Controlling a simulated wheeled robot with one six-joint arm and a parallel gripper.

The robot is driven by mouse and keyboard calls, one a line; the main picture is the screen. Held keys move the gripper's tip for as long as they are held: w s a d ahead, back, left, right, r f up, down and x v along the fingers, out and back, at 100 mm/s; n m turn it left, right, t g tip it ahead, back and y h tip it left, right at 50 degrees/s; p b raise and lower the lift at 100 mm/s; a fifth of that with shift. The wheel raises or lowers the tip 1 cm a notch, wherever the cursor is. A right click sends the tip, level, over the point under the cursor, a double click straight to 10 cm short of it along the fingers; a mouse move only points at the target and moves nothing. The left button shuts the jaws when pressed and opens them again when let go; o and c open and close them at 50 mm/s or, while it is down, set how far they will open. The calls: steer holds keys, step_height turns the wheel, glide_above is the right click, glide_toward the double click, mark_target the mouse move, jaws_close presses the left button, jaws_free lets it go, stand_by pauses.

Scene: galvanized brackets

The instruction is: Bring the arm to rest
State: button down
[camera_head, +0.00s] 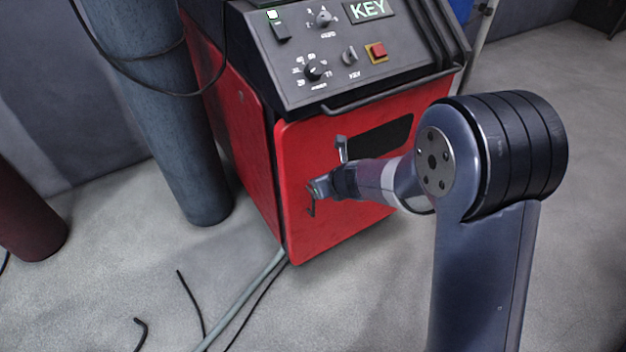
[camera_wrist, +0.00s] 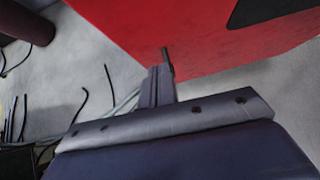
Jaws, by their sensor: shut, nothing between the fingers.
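My gripper (camera_head: 312,200) is at the end of my arm, in front of the red lower panel of a machine (camera_head: 300,150) in the head view. In the wrist view my gripper (camera_wrist: 167,62) shows with its fingers together and nothing between them. The red panel (camera_wrist: 180,25) lies beyond the fingertips there. I cannot tell how wide the gap to the panel is. My arm comes in from the lower right and reaches left across the machine's front.
A blue-grey cylinder (camera_head: 175,130) stands left of the machine, with a dark red cylinder (camera_head: 25,215) further left. Cables and a pale hose (camera_head: 240,302) lie on the concrete floor. The machine's control panel (camera_head: 340,50) has knobs and a red button. Floor at right is clear.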

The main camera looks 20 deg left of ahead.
steer(key=p+v, duration=0.1)
steer(key=v, duration=0.5)
steer(key=shift+d+r, duration=0.2)
steer(key=shift+d, duration=0.1)
steer(key=shift+s, duration=0.1)
